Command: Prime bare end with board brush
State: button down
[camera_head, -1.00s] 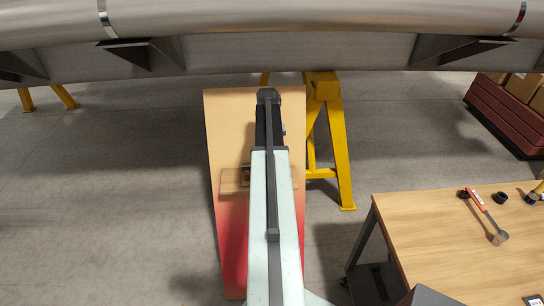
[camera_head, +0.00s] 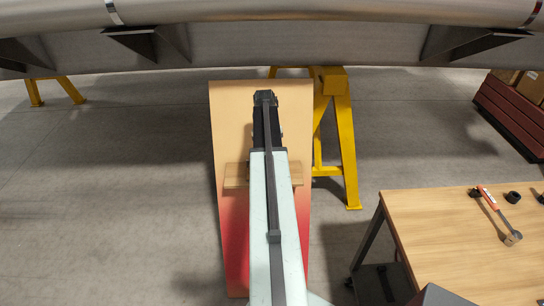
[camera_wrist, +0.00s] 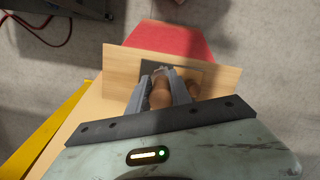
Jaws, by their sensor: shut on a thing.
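A long board shows in the head view, with its bare tan end (camera_head: 232,115) away from me and its red end (camera_head: 235,225) nearer. The board brush, a wide pale wooden block (camera_head: 236,175), lies crosswise over the board near where tan meets red. In the wrist view the brush block (camera_wrist: 215,82) spans in front of the red part (camera_wrist: 175,38). My gripper (camera_wrist: 163,78) is shut on the brush's brown handle, between its two grey fingers. My arm hides the gripper and the brush's middle in the head view. Whether bristles touch the board cannot be told.
A yellow trestle (camera_head: 346,140) stands just right of the board's far end. The polished tank (camera_head: 300,10) runs across the top. A wooden table (camera_head: 450,245) with a red-handled tool (camera_head: 498,208) is at the right. The floor left of the board is clear.

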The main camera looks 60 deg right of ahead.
jog(key=shift+f+b, duration=0.8)
jog(key=shift+b, duration=0.05)
jog(key=shift+f, duration=0.2)
jog(key=shift+s, duration=0.15)
dwell(0.3)
jog(key=d, duration=0.1)
jog(key=d+r, duration=0.1)
jog(key=d, duration=0.1)
jog(key=s+d+p, duration=0.1)
jog(key=shift+d+r, duration=0.15)
jog(key=shift+r, duration=0.15)
dwell(0.7)
jog(key=shift+f, duration=0.15)
